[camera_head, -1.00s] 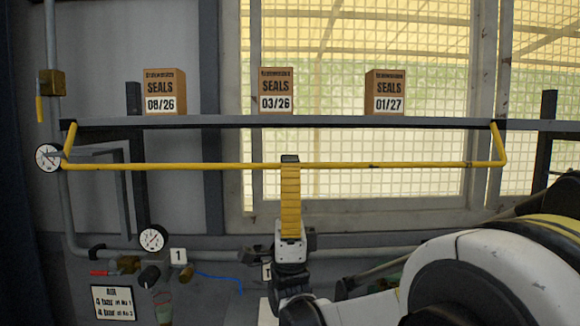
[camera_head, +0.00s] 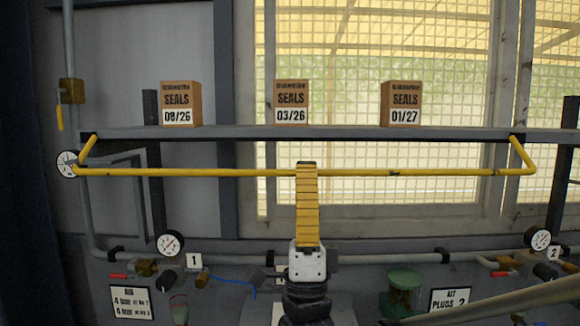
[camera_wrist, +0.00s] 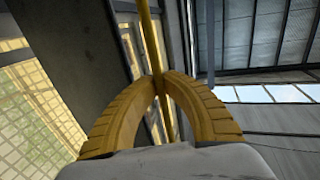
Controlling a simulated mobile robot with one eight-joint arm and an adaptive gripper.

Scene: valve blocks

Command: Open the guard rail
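The guard rail (camera_head: 228,172) is a long thin yellow bar with a bent arm at each end, hinged at the grey shelf (camera_head: 235,132). It hangs in front of and slightly below the shelf edge. My gripper (camera_head: 306,166) has ribbed yellow fingers and reaches up from below to the middle of the bar. In the wrist view my gripper (camera_wrist: 160,82) has its two fingertips closed in on the bar (camera_wrist: 149,35) from both sides. The far side of the fingertips is hidden.
Below run a pipe with gauges (camera_head: 170,243), a green round object (camera_head: 404,282) and signs.

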